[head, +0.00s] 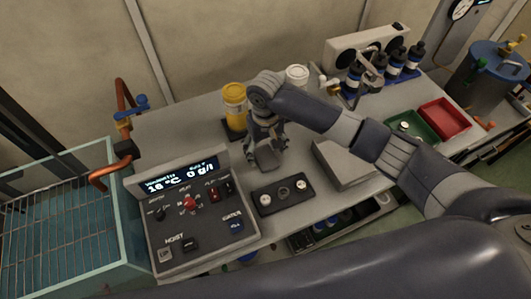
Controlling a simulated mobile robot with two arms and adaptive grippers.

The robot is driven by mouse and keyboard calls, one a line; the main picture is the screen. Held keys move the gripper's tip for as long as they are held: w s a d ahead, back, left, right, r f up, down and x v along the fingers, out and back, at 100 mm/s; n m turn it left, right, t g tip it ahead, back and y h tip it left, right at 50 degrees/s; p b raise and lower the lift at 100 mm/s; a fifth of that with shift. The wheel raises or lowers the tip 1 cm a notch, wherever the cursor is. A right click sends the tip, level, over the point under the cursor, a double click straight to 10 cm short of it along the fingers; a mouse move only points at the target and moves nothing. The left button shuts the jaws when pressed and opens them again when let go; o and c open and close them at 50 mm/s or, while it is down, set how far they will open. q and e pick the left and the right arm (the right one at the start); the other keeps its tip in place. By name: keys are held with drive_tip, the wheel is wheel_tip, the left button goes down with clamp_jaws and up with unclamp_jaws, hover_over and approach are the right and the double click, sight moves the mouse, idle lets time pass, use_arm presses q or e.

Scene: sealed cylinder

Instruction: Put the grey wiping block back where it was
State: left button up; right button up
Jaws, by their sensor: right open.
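The grey wiping block (268,157) shows at the middle of the bench, behind the dark plate and right of the control panel's display. My right gripper (265,137) points down right at the block, with its jaws open. The wrist and fingers hide part of the contact, so I cannot tell whether the fingers touch the block or whether it rests fully on the bench. My left gripper is not in view.
The control panel (195,213) stands at front left, with a dark plate (283,194) holding small round parts beside it. Green (411,127) and red (444,118) trays lie right.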

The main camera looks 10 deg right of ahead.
sight(265, 157)
wheel_tip(265, 157, up, 10)
drive_tip(key=shift+b, duration=0.45)
drive_tip(key=shift+s+f, duration=0.1)
drive_tip(key=shift+f, duration=0.05)
